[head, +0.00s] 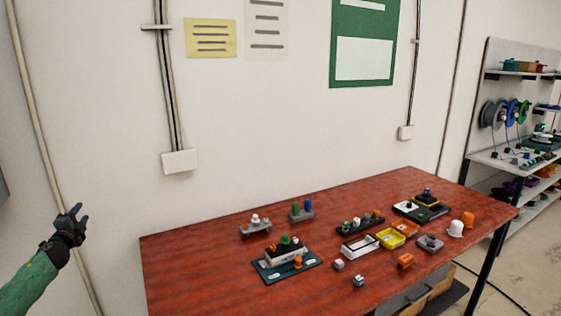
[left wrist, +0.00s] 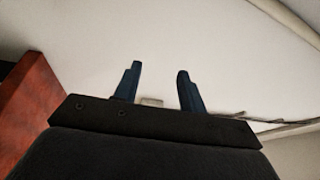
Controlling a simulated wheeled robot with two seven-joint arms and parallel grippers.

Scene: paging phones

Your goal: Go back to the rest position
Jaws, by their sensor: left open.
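My left gripper (head: 76,216) is raised to the left of the red table in the head view, in front of the bare wall and apart from everything on the table. In the left wrist view its two dark blue fingers (left wrist: 157,88) stand apart with nothing between them. Behind them are the pale wall and, at the left edge, part of the red table (left wrist: 32,95). My right gripper is not in view.
The red table (head: 190,270) holds several small devices, among them a dark green base (head: 268,274), a yellow tray (head: 390,239) and a white cup (head: 455,229). A shelf rack (head: 500,160) stands at the right. Free space surrounds my left gripper.

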